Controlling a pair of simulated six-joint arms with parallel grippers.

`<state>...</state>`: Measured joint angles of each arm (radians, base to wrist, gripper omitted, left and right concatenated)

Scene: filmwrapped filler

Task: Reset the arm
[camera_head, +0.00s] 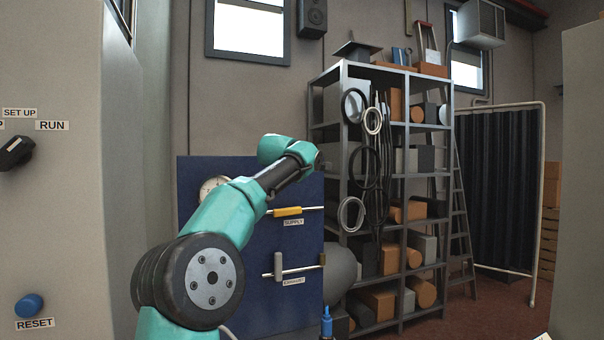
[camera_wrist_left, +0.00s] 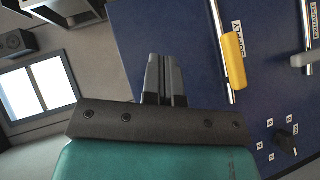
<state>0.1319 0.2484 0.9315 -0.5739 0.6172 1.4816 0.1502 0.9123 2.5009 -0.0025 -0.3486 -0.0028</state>
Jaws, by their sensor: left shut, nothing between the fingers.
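My left gripper (camera_wrist_left: 163,78) shows in the left wrist view with its two dark fingers together and nothing between them. In the head view my teal arm rises in front of a blue panel (camera_head: 215,170), and its fingers are hard to make out. A blue button (camera_head: 29,306) labelled RESET is on the grey cabinet at the left, far from the gripper. Above it is a black selector knob (camera_head: 16,152) near the SET UP and RUN labels. My right gripper is out of view.
The panel carries a yellow SUPPLY handle (camera_head: 288,211) lying along its pipe and a grey EXHAUST handle (camera_head: 278,266) across its pipe. A gauge (camera_head: 212,187) sits partly behind my arm. A loaded shelf (camera_head: 343,100) stands right of the panel. A small blue-topped thing (camera_head: 327,322) is low in front.

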